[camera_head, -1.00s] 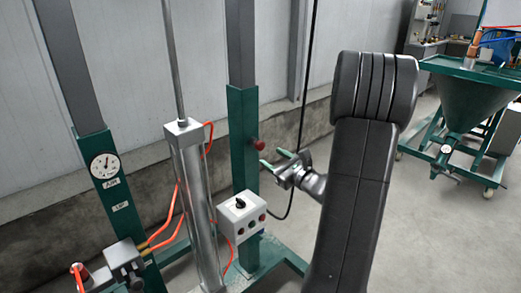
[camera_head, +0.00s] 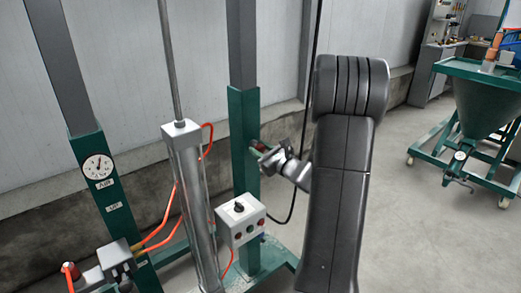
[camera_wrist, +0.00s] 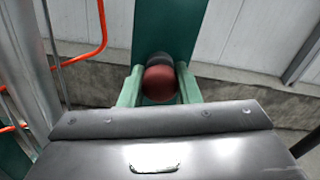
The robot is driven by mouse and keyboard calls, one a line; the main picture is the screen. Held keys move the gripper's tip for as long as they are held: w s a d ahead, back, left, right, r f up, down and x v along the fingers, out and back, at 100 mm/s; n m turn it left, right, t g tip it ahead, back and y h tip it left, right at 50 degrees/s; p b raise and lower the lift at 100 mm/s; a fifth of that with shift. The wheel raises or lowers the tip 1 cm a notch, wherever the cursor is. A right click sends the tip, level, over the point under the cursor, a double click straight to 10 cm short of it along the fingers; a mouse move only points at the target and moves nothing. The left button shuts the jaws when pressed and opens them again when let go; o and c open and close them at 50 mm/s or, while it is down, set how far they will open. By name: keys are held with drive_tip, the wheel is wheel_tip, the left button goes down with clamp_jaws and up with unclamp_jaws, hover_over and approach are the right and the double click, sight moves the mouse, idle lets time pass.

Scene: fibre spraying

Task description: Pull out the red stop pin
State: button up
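The red stop pin has a round red knob (camera_wrist: 160,82) with a dark collar behind it, on the green post (camera_wrist: 170,25). In the head view the knob (camera_head: 258,147) is partly hidden at the post's side. My gripper (camera_wrist: 160,84) has its two pale green fingers on either side of the knob, one left and one right. The fingers lie very close to the knob's sides; I cannot tell whether they press on it. In the head view my gripper (camera_head: 268,154) is at the post, its fingertips mostly hidden.
A grey control box (camera_head: 240,217) sits below and left of my gripper. A metal cylinder (camera_head: 196,210) with orange hoses stands left of it. A black cable hangs behind. A green hopper cart (camera_head: 490,105) stands at the right, with open floor before it.

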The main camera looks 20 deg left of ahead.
sight(263, 151)
clamp_jaws()
drive_tip(key=shift+s+d, duration=0.15)
drive_tip(key=shift+d, duration=0.2)
drive_tip(key=b+v, duration=0.1)
drive_tip(key=v, duration=0.3)
drive_tip(key=shift+f, duration=0.1)
drive_tip(key=o, duration=1)
unclamp_jaws()
drive_tip(key=shift+s+d, duration=0.1)
drive_tip(key=shift+d, duration=0.05)
drive_tip(key=v, duration=1.3)
drive_tip(key=shift+s+d, duration=0.2)
drive_tip(key=shift+d, duration=0.15)
